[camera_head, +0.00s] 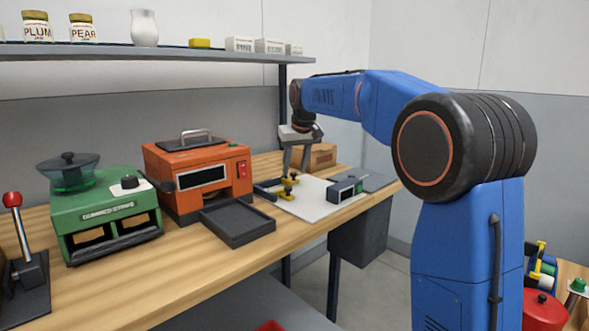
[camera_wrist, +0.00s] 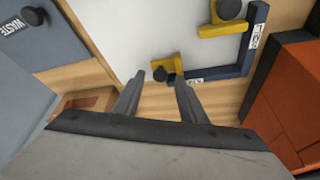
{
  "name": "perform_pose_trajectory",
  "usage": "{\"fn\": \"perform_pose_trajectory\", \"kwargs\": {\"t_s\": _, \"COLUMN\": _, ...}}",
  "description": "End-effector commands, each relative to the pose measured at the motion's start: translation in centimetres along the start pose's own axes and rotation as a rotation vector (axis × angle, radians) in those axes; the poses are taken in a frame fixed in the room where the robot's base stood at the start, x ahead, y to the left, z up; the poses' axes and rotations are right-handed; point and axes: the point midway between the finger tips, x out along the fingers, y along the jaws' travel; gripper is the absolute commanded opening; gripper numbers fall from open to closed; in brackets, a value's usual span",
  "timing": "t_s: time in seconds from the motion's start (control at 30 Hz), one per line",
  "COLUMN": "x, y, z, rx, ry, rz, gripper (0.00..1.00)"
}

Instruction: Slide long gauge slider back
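The gauge is a dark blue L-shaped frame (camera_wrist: 250,62) by a white board (camera_wrist: 105,32), with small labels too blurred to read surely. It carries two yellow sliders with black knobs. One slider (camera_wrist: 162,63) has its knob between my fingertips in the wrist view; the other slider (camera_wrist: 222,29) is farther up and right. I cannot tell surely which is the long one. In the head view the yellow sliders (camera_head: 284,192) show below my gripper (camera_head: 296,168). My gripper (camera_wrist: 159,80) is open, fingers pointing down, one on each side of the nearer knob; contact cannot be told.
An orange machine (camera_head: 190,168) with a dark tray (camera_head: 238,224) stands left of the board. A grey device (camera_head: 346,187) lies at the board's right. A cardboard box (camera_head: 322,156) is behind. A panel marked WASTE (camera_wrist: 52,45) is at the wrist view's upper left.

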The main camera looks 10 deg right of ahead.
Motion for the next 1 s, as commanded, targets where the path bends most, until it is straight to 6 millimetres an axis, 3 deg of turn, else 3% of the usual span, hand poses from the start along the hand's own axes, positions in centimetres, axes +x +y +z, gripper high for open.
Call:
{"fn": "perform_pose_trajectory", "kwargs": {"t_s": 0.43, "x": 0.9, "y": 0.0, "z": 0.0, "rx": 0.000, "ry": 0.000, "rz": 0.000, "gripper": 0.38}}
{"fn": "perform_pose_trajectory", "kwargs": {"t_s": 0.6, "x": 0.9, "y": 0.0, "z": 0.0, "rx": 0.000, "ry": 0.000, "rz": 0.000, "gripper": 0.00}}
{"fn": "perform_pose_trajectory", "kwargs": {"t_s": 0.83, "x": 1.0, "y": 0.4, "z": -0.1, "rx": 0.001, "ry": 0.000, "rz": 0.000, "gripper": 0.00}}
{"fn": "perform_pose_trajectory", "kwargs": {"t_s": 1.0, "x": 1.4, "y": 2.7, "z": -1.0, "rx": 0.003, "ry": -0.001, "rz": 0.002, "gripper": 0.00}}
